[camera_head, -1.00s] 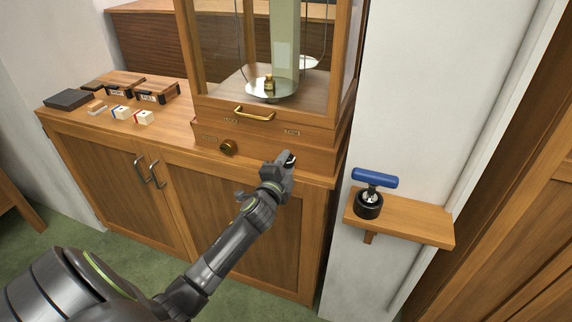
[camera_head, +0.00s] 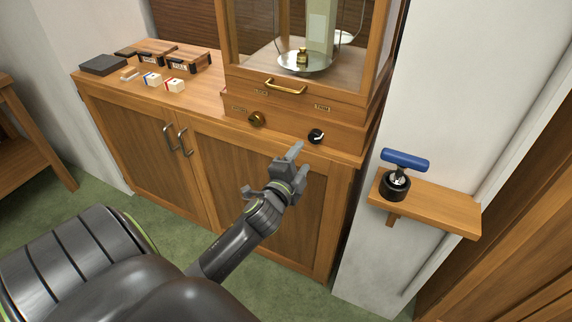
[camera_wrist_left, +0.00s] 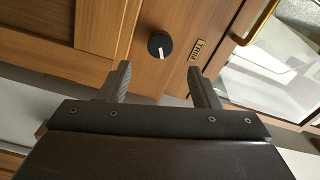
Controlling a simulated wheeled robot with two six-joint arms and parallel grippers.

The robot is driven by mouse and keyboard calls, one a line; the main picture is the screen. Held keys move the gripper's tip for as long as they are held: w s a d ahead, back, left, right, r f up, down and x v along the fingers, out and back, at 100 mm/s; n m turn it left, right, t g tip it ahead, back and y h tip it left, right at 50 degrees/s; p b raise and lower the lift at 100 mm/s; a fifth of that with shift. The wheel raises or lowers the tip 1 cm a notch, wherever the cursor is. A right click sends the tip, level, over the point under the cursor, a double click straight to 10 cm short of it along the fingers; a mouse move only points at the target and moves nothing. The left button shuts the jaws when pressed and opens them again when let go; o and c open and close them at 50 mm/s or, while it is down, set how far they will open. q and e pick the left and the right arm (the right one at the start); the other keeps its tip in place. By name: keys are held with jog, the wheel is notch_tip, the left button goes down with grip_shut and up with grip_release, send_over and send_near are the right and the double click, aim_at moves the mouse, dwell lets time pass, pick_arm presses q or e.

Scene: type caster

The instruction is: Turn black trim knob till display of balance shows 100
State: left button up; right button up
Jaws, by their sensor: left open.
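The black trim knob (camera_head: 316,136) with a white mark sits on the right of the balance's wooden base front. It also shows in the left wrist view (camera_wrist_left: 160,45), beside a plate reading TRIM (camera_wrist_left: 197,50). My left gripper (camera_head: 300,158) is open and empty, just below and in front of the knob, apart from it. In the left wrist view its two fingers (camera_wrist_left: 161,85) stand either side of the knob's line, with the knob beyond the tips. The balance (camera_head: 232,100) has a glass case with a pan (camera_head: 305,66) holding a brass weight (camera_head: 302,56). No display reading can be made out. My right gripper is not in view.
Small boxes (camera_head: 174,85) and dark-ended wooden blocks stand on the cabinet top at left. A wall shelf (camera_head: 440,208) at right holds a blue-handled tool (camera_head: 404,160).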

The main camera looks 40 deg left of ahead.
pick_arm(q)
jog(key=v, duration=0.8)
jog(key=shift+b, duration=0.3)
jog(key=s+a+f+n+g+h, duration=0.1)
jog(key=s+f+n+g, duration=0.25)
jog(key=f, duration=1.25)
jog(key=s+a+f+n+g+h, duration=0.1)
jog(key=s+f+n+g, duration=0.2)
jog(key=f, duration=1.3)
jog(key=s+d+f+n+g, duration=0.1)
jog(key=s+f+n+g, duration=0.1)
jog(key=s+f, duration=0.5)
jog(key=s+d+f+n+g+h, duration=0.1)
jog(key=s+f+g, duration=0.3)
jog(key=s+f, duration=0.4)
jog(key=s+d+f+n+g, duration=0.3)
jog(key=s+f, duration=0.4)
jog(key=s, duration=0.8)
jog(key=shift+s+f+g, duration=0.2)
jog(key=shift+f+g, duration=0.15)
jog(key=shift+f, duration=0.05)
jog(key=shift+s, duration=0.1)
